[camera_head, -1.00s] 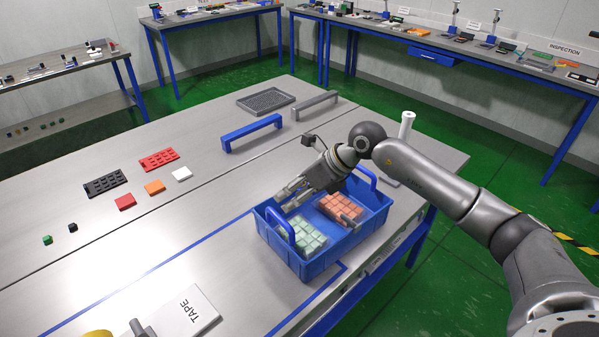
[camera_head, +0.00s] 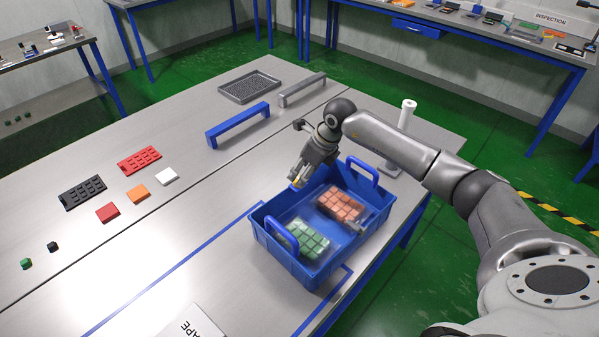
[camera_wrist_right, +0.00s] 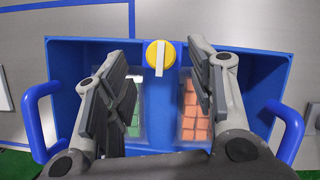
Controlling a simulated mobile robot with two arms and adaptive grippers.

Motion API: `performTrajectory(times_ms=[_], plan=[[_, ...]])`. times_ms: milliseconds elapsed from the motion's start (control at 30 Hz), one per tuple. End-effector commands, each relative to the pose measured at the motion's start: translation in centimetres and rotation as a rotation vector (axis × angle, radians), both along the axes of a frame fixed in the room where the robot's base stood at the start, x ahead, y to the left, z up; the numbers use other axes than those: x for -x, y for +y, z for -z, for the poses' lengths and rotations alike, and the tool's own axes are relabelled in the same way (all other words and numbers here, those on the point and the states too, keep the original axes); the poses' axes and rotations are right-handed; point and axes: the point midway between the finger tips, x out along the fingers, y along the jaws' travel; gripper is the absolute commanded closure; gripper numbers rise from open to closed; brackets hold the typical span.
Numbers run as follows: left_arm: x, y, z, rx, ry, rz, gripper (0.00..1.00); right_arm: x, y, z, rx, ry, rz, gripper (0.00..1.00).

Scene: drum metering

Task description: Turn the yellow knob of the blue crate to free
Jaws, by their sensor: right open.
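The blue crate (camera_head: 313,274) stands on the near table, with a handle at each end. It also shows in the wrist view (camera_wrist_right: 271,78). The yellow knob (camera_wrist_right: 159,54) sits at the middle of the crate's far wall in the wrist view, its pale bar running up and down the picture. In the head view the knob is mostly hidden by the gripper. My right gripper (camera_head: 299,178) points down over that wall. In the wrist view its open, empty fingers (camera_wrist_right: 162,72) stand on either side of the knob, apart from it. My left gripper is out of view.
The crate holds green blocks (camera_head: 307,238) and orange blocks (camera_head: 340,206) in clear packs. A white post (camera_head: 405,115) stands behind it. Blue (camera_head: 238,124) and grey (camera_head: 302,89) handles and a mesh tray (camera_head: 249,86) lie further back.

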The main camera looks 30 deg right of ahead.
Motion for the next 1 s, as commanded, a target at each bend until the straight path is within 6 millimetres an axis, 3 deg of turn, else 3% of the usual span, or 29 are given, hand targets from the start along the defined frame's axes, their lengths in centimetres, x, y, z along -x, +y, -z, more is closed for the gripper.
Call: performTrajectory(times_ms=[133,400,633,1000], plan=[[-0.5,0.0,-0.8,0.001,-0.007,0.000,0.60,-0.6,0.5,1.9,-0.001,0.003,0.000,0.49],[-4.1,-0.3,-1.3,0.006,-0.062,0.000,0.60,-1.2,0.8,3.4,0.001,0.001,-0.001,0.49],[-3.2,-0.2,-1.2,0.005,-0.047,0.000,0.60,-1.2,0.8,3.5,0.000,0.000,-0.001,0.49],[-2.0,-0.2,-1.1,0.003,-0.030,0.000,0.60,-1.2,0.7,3.4,0.001,0.001,0.000,0.95]])
